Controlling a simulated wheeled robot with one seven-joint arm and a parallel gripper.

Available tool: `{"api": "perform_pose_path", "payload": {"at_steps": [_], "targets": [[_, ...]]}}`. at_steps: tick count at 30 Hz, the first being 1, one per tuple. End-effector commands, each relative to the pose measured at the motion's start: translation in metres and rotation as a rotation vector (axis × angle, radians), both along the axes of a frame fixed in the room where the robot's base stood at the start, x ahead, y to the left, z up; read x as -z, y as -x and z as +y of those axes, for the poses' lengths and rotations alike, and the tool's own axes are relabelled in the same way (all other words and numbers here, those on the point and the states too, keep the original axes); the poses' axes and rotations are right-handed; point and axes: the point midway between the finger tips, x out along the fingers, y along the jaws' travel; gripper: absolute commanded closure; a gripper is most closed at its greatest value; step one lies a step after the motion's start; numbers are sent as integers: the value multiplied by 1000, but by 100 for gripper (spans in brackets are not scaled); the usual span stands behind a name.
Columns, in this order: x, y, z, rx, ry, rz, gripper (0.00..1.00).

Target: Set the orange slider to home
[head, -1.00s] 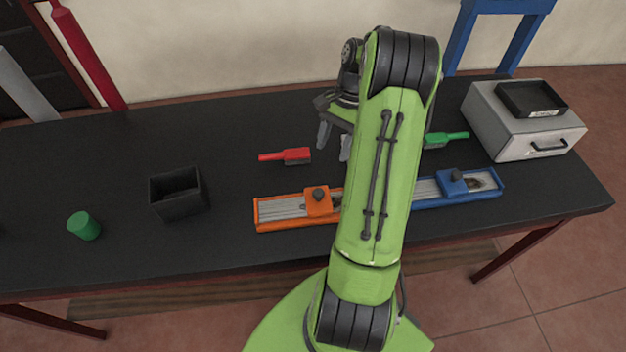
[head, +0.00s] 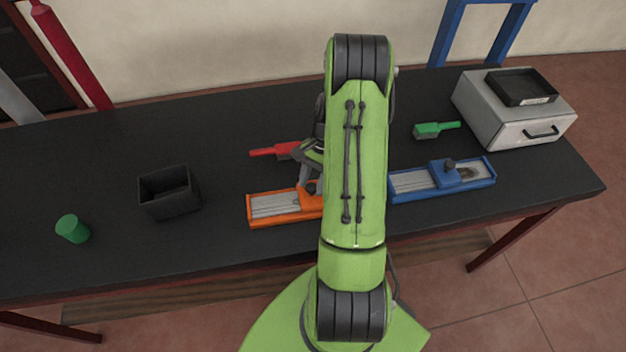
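The orange slider (head: 272,207) lies on the black table. Its left part shows a pale grooved track, and its right part is hidden behind my arm. Its orange carriage with a dark knob (head: 311,188) is partly visible near the arm's left edge. My gripper (head: 308,182) is down at the carriage, with a finger beside or touching the knob; contact is unclear. The other finger is mostly hidden, so its opening does not show.
A red brush (head: 270,151) lies just behind. A blue slider (head: 415,185), a green brush (head: 430,130) and a white drawer box (head: 500,115) stand to the right. A black bin (head: 165,205) and a green cylinder (head: 72,229) stand left, with clear table between bin and slider.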

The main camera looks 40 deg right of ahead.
Motion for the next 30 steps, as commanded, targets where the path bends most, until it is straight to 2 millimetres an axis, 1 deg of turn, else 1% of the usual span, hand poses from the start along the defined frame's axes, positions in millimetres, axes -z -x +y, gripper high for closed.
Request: {"api": "perform_pose_path", "payload": {"at_steps": [1,6,8,14,17,20,24,27,30], "targets": [[0,0,0,0,0,0,65],[0,0,0,0,0,0,91],[0,0,0,0,0,0,100],[0,-1,1,-1,0,-1,100],[0,-6,8,-2,0,-2,100],[0,-19,27,-6,-2,-2,100],[-1,-43,61,-9,-1,-2,100],[-1,-58,83,-7,-2,-3,100],[-1,-69,99,-5,0,-2,100]]}}
